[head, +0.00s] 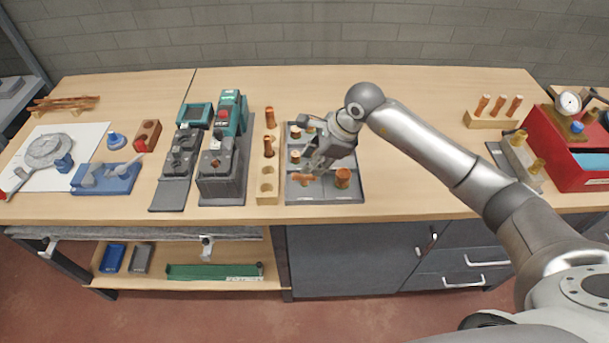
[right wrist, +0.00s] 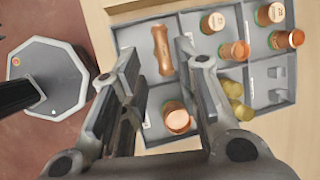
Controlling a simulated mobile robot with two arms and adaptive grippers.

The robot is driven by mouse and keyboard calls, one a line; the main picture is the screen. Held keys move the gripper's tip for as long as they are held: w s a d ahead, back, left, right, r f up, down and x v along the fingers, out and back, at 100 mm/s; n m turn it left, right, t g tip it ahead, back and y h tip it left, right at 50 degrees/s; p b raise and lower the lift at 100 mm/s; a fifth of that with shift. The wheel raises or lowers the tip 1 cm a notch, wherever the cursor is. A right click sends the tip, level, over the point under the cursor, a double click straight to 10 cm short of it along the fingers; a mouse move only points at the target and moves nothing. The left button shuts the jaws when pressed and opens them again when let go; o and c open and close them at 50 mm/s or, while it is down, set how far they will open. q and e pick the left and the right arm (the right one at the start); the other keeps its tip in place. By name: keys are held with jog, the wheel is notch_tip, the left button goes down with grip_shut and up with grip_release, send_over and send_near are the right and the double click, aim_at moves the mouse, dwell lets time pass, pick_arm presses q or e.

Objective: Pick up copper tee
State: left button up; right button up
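The copper tee (head: 303,180) lies in the front left compartment of the grey divided tray (head: 323,196). In the right wrist view the tee (right wrist: 162,50) shows as a long copper piece lying flat, in line between my fingertips. My right gripper (head: 316,163) is over the tray, close to the tee. In the right wrist view its two fingers (right wrist: 156,52) stand apart with nothing held. I cannot tell the exact height of the fingertips above the tee. My left gripper is not in view.
A wide copper fitting (head: 343,178) stands in the compartment beside the tee. Other copper fittings (right wrist: 214,23) and brass pieces (right wrist: 236,100) fill nearby compartments. A wooden block with copper parts (head: 268,185) stands left of the tray.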

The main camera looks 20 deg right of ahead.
aim_at(303, 175)
jog(key=x, duration=0.3)
jog(key=shift+a+p, duration=0.1)
jog(key=shift+p, duration=0.25)
jog(key=shift+w+a+f+p, duration=0.1)
jog(key=shift+w+f+p, duration=0.05)
jog(key=shift+f+p, duration=0.4)
jog(key=p+x, duration=0.1)
jog(key=x, duration=0.2)
jog(key=shift+w+f, duration=0.1)
jog(key=shift+f, duration=0.1)
jog(key=shift+w+f, duration=0.2)
jog(key=shift+f, duration=0.3)
grip_shut()
jog(key=shift+r, duration=0.15)
